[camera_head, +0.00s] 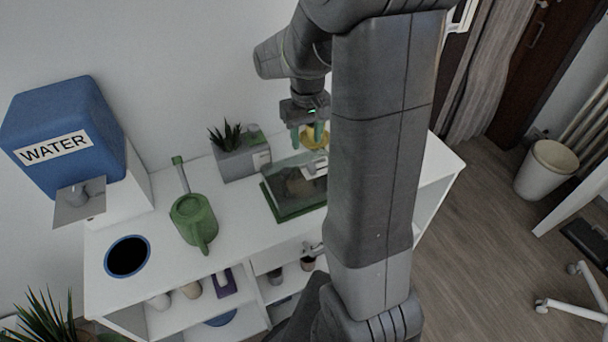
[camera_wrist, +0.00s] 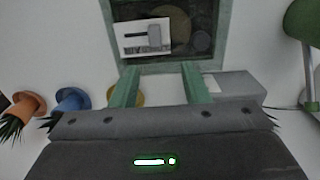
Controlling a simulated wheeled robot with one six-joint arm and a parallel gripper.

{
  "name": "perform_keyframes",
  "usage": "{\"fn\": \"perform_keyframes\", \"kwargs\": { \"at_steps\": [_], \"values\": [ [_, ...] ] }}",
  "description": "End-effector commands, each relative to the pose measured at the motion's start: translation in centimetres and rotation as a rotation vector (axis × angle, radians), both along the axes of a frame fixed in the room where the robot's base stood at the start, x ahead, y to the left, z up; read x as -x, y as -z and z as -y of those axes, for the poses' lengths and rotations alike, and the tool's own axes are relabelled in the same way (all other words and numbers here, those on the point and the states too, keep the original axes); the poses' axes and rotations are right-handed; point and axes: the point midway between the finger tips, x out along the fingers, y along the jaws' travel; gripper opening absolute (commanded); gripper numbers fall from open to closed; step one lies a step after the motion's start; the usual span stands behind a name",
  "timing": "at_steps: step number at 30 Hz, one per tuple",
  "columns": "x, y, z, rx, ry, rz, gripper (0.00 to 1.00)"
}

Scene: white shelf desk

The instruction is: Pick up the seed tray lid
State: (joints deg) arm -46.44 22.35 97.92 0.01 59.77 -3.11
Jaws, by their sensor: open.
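The seed tray (camera_head: 285,212) has a green base and stands on the white desk. Its clear, smoky lid (camera_head: 300,182) sits on it, with a pale label on top. My arm hides the tray's right part in the head view. My gripper (camera_head: 308,134) is above the tray's back side, empty, its green fingers pointing down. In the wrist view, my gripper's fingers (camera_wrist: 160,88) are spread apart at the near edge of the tray's green rim (camera_wrist: 175,67). The lid (camera_wrist: 190,22) shows beyond them, apart from the fingers.
A grey planter (camera_head: 242,160) stands just left behind the tray. A yellow pot (camera_head: 316,137) is behind my gripper. A green watering can (camera_head: 194,220) stands to the left, near a blue water container (camera_head: 65,115). Orange (camera_wrist: 30,103) and blue pots (camera_wrist: 72,100) show in the wrist view.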

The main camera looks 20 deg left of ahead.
Motion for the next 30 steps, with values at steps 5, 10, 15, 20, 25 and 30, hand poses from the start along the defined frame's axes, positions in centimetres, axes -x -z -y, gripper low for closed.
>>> {"fn": "perform_keyframes", "kwargs": {
  "at_steps": [5,10,15,20,25,30],
  "values": [
    [0.0,2.0,0.1,0.001,0.0,-0.001,0.42],
    [0.1,3.3,0.4,0.003,0.001,-0.003,0.42],
    [0.1,5.9,1.1,0.002,0.0,-0.002,0.42],
    [0.1,7.3,1.0,0.001,0.0,-0.001,0.42],
    [0.1,7.5,1.0,-0.001,0.0,0.001,0.42],
    [0.0,7.5,1.0,-0.001,0.0,0.001,0.24]
  ]
}}
